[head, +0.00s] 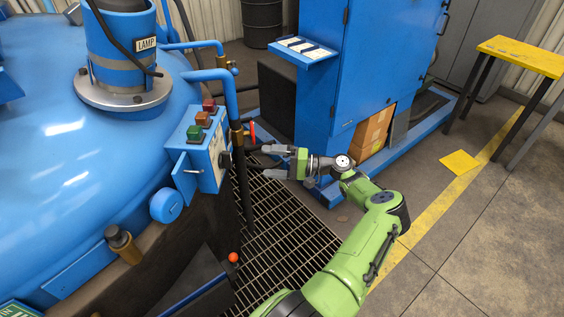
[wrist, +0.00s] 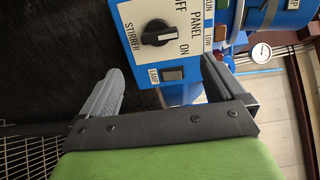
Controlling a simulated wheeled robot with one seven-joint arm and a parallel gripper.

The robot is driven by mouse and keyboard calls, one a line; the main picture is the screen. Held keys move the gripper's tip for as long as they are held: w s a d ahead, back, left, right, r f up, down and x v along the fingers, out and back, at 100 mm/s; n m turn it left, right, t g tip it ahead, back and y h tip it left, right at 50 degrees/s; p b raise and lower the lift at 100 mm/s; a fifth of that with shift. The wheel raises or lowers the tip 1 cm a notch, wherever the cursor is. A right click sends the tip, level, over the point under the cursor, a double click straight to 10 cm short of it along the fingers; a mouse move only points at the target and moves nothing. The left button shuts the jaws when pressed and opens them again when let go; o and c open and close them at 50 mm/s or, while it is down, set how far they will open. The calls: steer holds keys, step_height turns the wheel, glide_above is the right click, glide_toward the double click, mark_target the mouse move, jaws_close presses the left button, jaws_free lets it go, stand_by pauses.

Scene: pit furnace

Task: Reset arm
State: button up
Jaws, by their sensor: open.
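My green arm reaches in from the bottom of the head view. My gripper (head: 262,161) is open and empty, its fingers pointing left toward the blue control box (head: 202,160) on the furnace side. The wrist view shows the box's panel (wrist: 187,27) just beyond the fingers, with a black STIRRER knob (wrist: 164,33) and a LAMP switch (wrist: 172,73). The knob's pointer lies crosswise in the picture. I cannot tell whether a finger touches the box.
The blue furnace (head: 60,170) fills the left. A tall blue cabinet (head: 350,70) with a label shelf (head: 304,51) stands behind my arm. Pipes (head: 228,90) rise beside the box. A floor grate (head: 285,225) lies below.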

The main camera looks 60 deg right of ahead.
steer(key=v, duration=0.4)
stand_by(0.5)
